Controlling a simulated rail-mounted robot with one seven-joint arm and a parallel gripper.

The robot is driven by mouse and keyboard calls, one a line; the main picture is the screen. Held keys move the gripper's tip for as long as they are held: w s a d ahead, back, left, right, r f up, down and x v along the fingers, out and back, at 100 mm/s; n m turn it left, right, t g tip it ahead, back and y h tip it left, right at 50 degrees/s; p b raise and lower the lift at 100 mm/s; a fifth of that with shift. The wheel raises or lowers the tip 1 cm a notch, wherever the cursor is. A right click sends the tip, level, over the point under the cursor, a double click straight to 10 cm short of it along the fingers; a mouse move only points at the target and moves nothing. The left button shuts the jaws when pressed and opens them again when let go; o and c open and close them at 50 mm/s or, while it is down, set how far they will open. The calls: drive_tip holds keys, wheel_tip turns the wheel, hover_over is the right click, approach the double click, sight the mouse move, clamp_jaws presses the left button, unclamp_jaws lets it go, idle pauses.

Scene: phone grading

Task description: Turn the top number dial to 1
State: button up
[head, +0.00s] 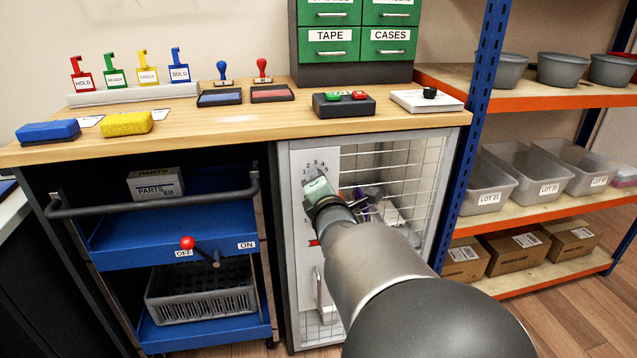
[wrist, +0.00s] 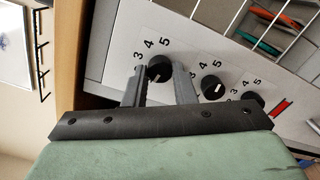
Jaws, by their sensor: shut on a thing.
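The top number dial (wrist: 160,69) is a round black knob on a pale panel (head: 300,158). In the wrist view it sits between the two fingers of my gripper (wrist: 158,84), which is shut on it. Numbers 3, 4 and 5 show around it; its lower numbers are hidden by my gripper. A light mark shows on the lower part of the knob, but I cannot tell which number it points to. In the head view my gripper (head: 318,188) covers the dial, with small numbers showing just above.
Two more black dials, a middle one (wrist: 212,88) and a lower one (wrist: 252,104), sit in line below, close to my gripper. A red marker (wrist: 281,107) lies beyond them. A wire mesh door (head: 410,160) is right of the panel; the wooden worktop (head: 235,130) overhangs above.

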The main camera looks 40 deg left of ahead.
idle(0.4)
drive_tip(key=o, duration=1)
drive_tip(key=shift+s+d, duration=0.1)
drive_tip(key=p+v, duration=0.3)
drive_tip(key=v, duration=1.4)
drive_tip(key=shift+d, duration=0.15)
